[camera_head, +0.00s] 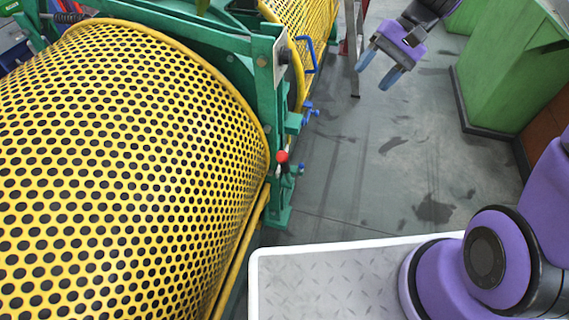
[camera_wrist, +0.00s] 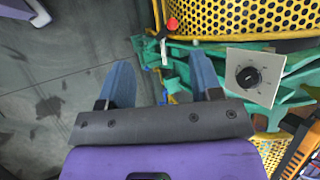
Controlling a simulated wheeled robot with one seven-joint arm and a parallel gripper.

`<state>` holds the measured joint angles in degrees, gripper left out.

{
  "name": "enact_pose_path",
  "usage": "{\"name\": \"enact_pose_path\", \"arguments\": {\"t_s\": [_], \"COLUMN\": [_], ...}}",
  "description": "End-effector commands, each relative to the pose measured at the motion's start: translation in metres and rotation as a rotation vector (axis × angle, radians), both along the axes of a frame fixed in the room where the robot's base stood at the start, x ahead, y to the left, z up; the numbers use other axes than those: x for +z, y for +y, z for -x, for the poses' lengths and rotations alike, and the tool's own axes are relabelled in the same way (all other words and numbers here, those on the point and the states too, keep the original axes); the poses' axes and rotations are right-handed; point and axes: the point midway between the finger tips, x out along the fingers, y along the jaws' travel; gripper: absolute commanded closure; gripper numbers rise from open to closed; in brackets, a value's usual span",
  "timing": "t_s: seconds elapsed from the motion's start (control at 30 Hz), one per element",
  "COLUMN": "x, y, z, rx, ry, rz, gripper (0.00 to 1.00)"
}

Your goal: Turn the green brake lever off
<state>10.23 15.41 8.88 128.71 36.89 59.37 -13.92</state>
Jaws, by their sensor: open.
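A short lever with a red ball knob (camera_head: 282,157) stands on the green machine frame (camera_head: 267,90), beside the yellow perforated guard. Its red knob also shows at the top of the wrist view (camera_wrist: 172,24), beyond my fingertips. I cannot tell whether this is the brake lever; its stem looks dark in the head view. My gripper (camera_head: 378,68) is open and empty, over the floor to the right of the frame. Its blue fingers (camera_wrist: 162,75) touch nothing visible.
The yellow perforated guard (camera_head: 120,160) fills the left. Blue handles (camera_head: 307,55) stick out from the frame. A white plate with a black dial (camera_wrist: 252,76) is at right in the wrist view. Green cabinets (camera_head: 510,70) stand right. The grey floor (camera_head: 350,180) between is clear.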

Motion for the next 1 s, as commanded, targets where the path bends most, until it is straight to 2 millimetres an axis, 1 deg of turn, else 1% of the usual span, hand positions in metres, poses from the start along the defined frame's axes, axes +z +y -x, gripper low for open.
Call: {"name": "enact_pose_path", "arguments": {"t_s": [0.03,0.2,0.37,0.5,0.77,0.8,0.97,1.0], "x": [-0.015,-0.058,-0.101,-0.141,-0.217,-0.229,-0.277,-0.290], "y": [0.002,0.012,0.020,0.028,0.042,0.045,0.054,0.057], "z": [-0.007,-0.027,-0.042,-0.053,-0.064,-0.065,-0.065,-0.064], "rx": [-0.015,-0.072,-0.138,-0.205,-0.349,-0.374,-0.479,-0.509], "ry": [0.037,0.138,0.230,0.305,0.437,0.456,0.530,0.549], "rz": [-0.031,-0.143,-0.248,-0.340,-0.507,-0.532,-0.630,-0.653], "gripper": [0.41,0.41,0.41,0.41,0.41,0.41,0.41,0.41]}}
